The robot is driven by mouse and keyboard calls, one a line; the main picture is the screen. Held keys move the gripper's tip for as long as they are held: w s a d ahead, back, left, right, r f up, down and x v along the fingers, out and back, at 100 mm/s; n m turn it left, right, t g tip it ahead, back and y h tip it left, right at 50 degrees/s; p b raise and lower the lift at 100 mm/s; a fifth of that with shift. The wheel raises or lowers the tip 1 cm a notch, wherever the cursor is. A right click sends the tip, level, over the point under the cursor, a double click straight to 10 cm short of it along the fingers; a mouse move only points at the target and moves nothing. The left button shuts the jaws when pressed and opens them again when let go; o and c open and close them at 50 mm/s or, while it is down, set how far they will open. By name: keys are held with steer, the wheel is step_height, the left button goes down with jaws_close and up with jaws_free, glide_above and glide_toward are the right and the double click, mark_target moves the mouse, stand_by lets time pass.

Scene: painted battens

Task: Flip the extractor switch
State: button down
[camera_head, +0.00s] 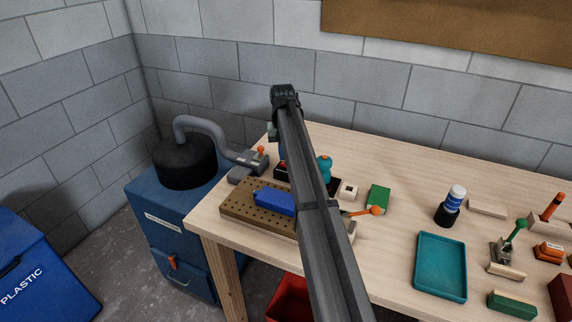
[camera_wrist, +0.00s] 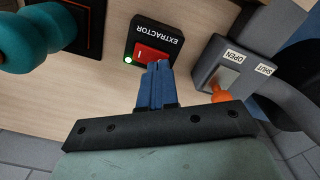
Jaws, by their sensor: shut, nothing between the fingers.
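The extractor switch (camera_wrist: 156,36) is a black box labelled EXTRACTOR, upside down in the wrist view. It has a red rocker (camera_wrist: 143,50) and a lit green lamp (camera_wrist: 128,60). My gripper (camera_wrist: 158,66) has its blue fingers together and empty. The fingertips are at the edge of the red rocker and cover part of it; I cannot tell whether they press on it. In the head view my arm hides most of the switch and the gripper.
A grey gate marked OPEN and SHUT (camera_wrist: 232,68) with an orange handle (camera_wrist: 220,95) stands close beside the fingers. A teal knob (camera_wrist: 30,38) is on the other side. A pegboard block (camera_head: 240,210) and teal tray (camera_head: 441,266) lie on the bench (camera_head: 390,248).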

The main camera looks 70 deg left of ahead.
mark_target(283, 163)
steer(key=shift+f, duration=1)
stand_by(0.9)
steer(key=shift+r, duration=3.5)
